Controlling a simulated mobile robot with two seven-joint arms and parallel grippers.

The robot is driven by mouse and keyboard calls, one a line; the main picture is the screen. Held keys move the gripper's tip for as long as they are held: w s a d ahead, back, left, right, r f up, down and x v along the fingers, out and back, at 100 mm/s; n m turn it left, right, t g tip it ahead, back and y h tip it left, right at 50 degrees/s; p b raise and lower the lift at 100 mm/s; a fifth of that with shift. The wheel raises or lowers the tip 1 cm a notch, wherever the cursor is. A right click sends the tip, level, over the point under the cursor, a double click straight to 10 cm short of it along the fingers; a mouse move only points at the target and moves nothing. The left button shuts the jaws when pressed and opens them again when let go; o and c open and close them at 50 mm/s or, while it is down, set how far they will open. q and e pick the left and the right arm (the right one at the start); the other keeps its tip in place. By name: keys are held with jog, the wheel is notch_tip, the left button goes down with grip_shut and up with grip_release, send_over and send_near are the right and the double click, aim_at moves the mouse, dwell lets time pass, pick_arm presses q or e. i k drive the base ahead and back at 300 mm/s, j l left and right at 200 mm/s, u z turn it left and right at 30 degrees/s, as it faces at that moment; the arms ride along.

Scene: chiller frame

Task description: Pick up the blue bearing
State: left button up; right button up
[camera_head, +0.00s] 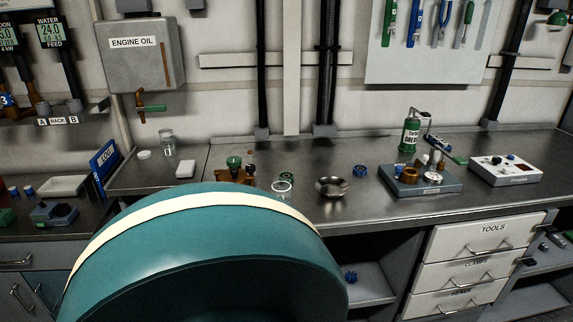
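A small blue ring-shaped part (360,171), which looks like the blue bearing, lies on the grey metal worktop (380,212) right of the middle. It is apart from the metal bowl (332,187) to its left and the grey fixture block (408,189) to its right. Another small blue-green part (290,177) lies further left, behind a clear glass (281,190); its shape is too small to tell. Neither of my grippers is in view. A large teal curved shape with a cream band fills the lower left and hides part of the worktop's front.
A green bottle (410,136) stands behind the fixture block, and a white control box (505,170) is at right. A brown part with a green knob (235,168) stands left of the glass. A blue gear (351,277) is on the shelf below. The worktop in front of the ring is clear.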

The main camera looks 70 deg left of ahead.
aim_at(359, 170)
jog(key=u, duration=2.05)
